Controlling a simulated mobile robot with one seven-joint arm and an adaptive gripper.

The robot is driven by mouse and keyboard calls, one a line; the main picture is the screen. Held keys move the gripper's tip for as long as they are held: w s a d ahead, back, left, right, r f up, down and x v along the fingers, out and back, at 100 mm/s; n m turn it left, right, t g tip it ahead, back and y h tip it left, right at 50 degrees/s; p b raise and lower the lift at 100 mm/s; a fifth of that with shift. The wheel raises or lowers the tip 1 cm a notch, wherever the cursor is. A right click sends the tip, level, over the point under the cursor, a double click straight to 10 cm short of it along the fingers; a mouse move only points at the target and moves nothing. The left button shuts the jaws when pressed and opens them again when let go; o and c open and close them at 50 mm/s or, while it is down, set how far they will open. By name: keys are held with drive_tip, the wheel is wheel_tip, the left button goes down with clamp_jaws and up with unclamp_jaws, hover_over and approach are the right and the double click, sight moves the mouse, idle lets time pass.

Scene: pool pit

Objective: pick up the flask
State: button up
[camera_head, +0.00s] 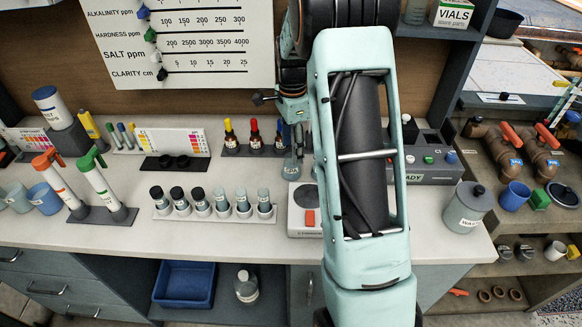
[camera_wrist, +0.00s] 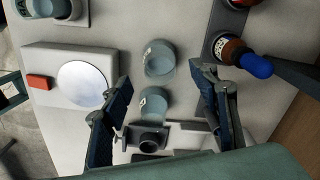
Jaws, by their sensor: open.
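Two small clear glass vessels with bluish contents and white labels show in the wrist view, one farther up (camera_wrist: 159,60) and one lower (camera_wrist: 153,103). I cannot tell which is the flask. In the head view one glass vessel (camera_head: 291,169) shows on the counter just below my gripper (camera_head: 293,150); the other is hidden by my arm. My gripper also shows in the wrist view (camera_wrist: 161,80), open and empty, pointing down. Its fingers lie to either side of the lower vessel, with the farther one just beyond the fingertips. No contact is visible.
A white scale (camera_wrist: 50,65) with a round plate and red button stands left of the vessels in the wrist view. A blue-capped dropper bottle (camera_wrist: 232,50) stands close on the right. A dark device (camera_wrist: 152,138) lies below. Capped vials (camera_head: 200,202) stand in a rack.

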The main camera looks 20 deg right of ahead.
sight(291, 157)
wheel_tip(291, 157, down, 4)
drive_tip(key=shift+a+f+p, duration=0.1)
drive_tip(key=shift+f+p, duration=0.05)
drive_tip(key=shift+p, duration=0.2)
drive_tip(key=shift+c, duration=0.7)
drive_tip(key=c, duration=1.1)
drive_tip(key=shift+c, duration=0.2)
drive_tip(key=shift+w+r, duration=0.1)
drive_tip(key=shift+r, duration=0.6)
drive_tip(key=s+a+r+b, duration=0.1)
drive_tip(key=s+r+b, duration=0.2)
drive_tip(key=s+r, duration=0.8)
drive_tip(key=s, duration=0.3)
drive_tip(key=shift+a+r, duration=0.2)
drive_tip(key=shift+r, duration=0.15)
drive_tip(key=shift+f, duration=0.1)
